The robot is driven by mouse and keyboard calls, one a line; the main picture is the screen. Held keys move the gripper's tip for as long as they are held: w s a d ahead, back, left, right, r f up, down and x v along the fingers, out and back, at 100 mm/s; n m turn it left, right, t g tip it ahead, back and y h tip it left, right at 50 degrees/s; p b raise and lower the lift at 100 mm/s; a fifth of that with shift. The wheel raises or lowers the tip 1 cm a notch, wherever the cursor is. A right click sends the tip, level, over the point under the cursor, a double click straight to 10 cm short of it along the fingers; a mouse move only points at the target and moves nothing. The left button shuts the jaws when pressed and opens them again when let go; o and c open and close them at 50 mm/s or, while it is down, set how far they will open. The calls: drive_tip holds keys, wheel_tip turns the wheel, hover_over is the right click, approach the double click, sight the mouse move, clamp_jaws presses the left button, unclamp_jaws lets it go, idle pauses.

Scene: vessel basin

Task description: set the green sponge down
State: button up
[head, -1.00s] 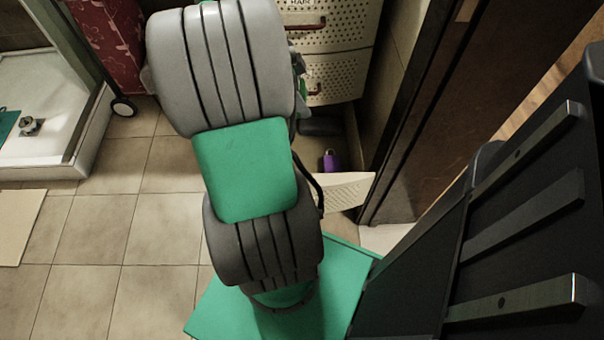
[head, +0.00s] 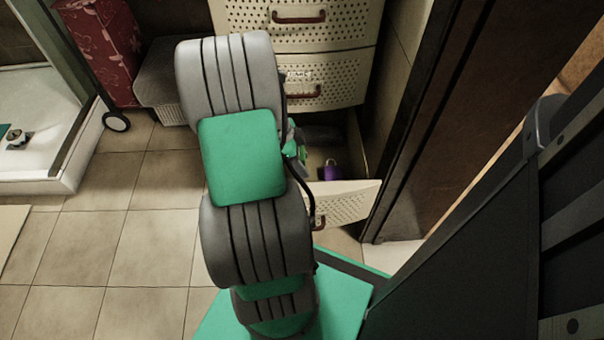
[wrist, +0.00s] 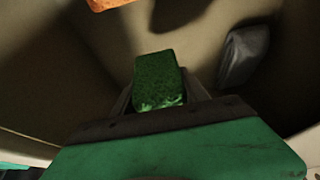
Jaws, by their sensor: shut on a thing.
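The green sponge (wrist: 158,80) is held between the two fingers of my gripper (wrist: 157,98) in the wrist view. My gripper is shut on it, and the sponge's far end sticks out past the fingers. Beige walls lie around and beyond it. In the head view my arm hides most of the gripper; a small green part shows at the arm's right edge, beside the open bottom drawer (head: 345,203). I cannot tell whether the sponge touches any surface.
A purple padlock (head: 329,170) lies in the open drawer. A grey object (wrist: 243,55) is right of the sponge in the wrist view, and an orange thing (wrist: 110,3) shows at the top. A dark door frame (head: 420,130) stands close right of the drawer.

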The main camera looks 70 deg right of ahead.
wheel_tip(320, 180, down, 5)
drive_tip(key=shift+r+b, duration=0.15)
drive_tip(key=shift+b, duration=0.6)
drive_tip(key=shift+f, duration=0.2)
drive_tip(key=o, duration=1.4)
drive_tip(key=shift+o, duration=0.2)
drive_tip(key=shift+r, duration=0.1)
drive_tip(key=shift+r, duration=0.35)
drive_tip(key=p+v, duration=0.5)
drive_tip(key=v, duration=0.6)
drive_tip(key=shift+w+r, duration=0.2)
drive_tip(key=shift+r, duration=0.05)
drive_tip(key=shift+a, duration=0.1)
